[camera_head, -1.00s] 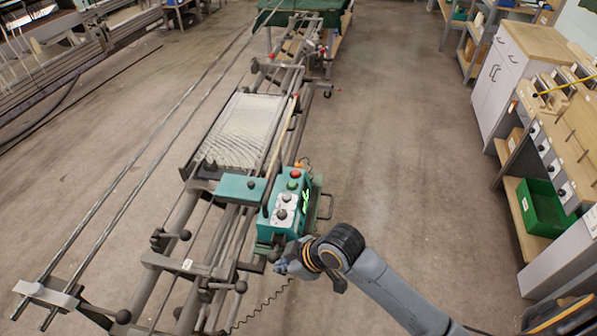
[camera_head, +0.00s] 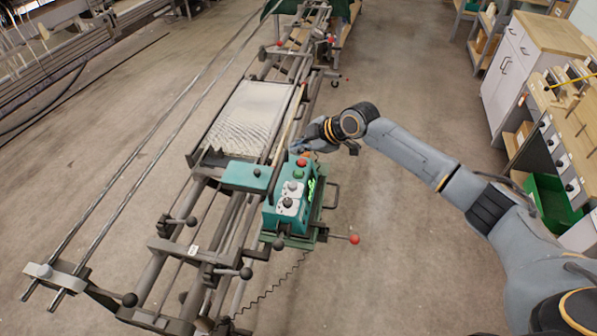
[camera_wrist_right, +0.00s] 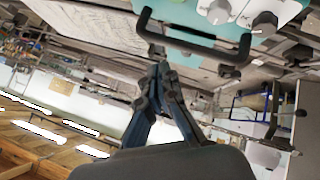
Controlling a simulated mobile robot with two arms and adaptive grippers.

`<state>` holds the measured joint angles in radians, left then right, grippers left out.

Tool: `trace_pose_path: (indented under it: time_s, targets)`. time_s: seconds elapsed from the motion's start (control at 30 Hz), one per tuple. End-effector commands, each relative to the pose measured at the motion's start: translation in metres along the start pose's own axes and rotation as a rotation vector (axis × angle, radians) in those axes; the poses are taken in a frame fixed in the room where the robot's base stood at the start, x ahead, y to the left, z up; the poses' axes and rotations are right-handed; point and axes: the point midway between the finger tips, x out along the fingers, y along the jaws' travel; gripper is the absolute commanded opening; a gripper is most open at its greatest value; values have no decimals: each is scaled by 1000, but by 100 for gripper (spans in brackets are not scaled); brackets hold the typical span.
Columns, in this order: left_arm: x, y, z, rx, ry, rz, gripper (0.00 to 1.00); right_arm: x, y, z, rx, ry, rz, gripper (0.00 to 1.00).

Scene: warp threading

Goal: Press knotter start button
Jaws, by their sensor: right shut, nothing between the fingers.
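The knotter (camera_head: 270,221) is a teal box on the warp frame in the head view. Its top carries a red button (camera_head: 301,162), a small green button (camera_head: 297,174) behind the dials, and white-plated dials (camera_head: 290,188). A green-lit display (camera_head: 311,189) is on its right side. My right gripper (camera_head: 296,148) is shut and empty, just beyond the red button; I cannot tell whether it touches the box. In the right wrist view, its closed fingers (camera_wrist_right: 158,72) point toward a black handle (camera_wrist_right: 190,42), with part of the teal panel (camera_wrist_right: 262,12) above. My left gripper is not in view.
A red-knobbed lever (camera_head: 353,239) sticks out right of the knotter. The white warp sheet (camera_head: 250,115) lies behind it on the frame. Long rails run along the left. A workbench with a green bin (camera_head: 548,200) stands at right. The floor between is clear.

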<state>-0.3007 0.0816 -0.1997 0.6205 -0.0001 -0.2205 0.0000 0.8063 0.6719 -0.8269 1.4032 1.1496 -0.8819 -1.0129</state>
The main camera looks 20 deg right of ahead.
Motion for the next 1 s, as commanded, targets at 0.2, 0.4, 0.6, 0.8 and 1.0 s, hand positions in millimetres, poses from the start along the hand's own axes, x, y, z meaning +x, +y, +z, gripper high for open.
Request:
trace_pose_path:
  time_s: [0.2, 0.4, 0.6, 0.8, 1.0]
  targets:
    - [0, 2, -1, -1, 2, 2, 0, -6, 17, 5, -9, -1, 23, 0]
    - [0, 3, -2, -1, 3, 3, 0, -6, 17, 5, -9, -1, 23, 0]
    - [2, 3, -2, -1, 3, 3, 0, -4, 16, 6, -9, -1, 22, 0]
    - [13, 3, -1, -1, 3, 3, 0, 6, 8, 14, -9, -2, 21, 0]
    - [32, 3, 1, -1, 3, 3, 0, 25, -5, 28, -8, -3, 21, 0]
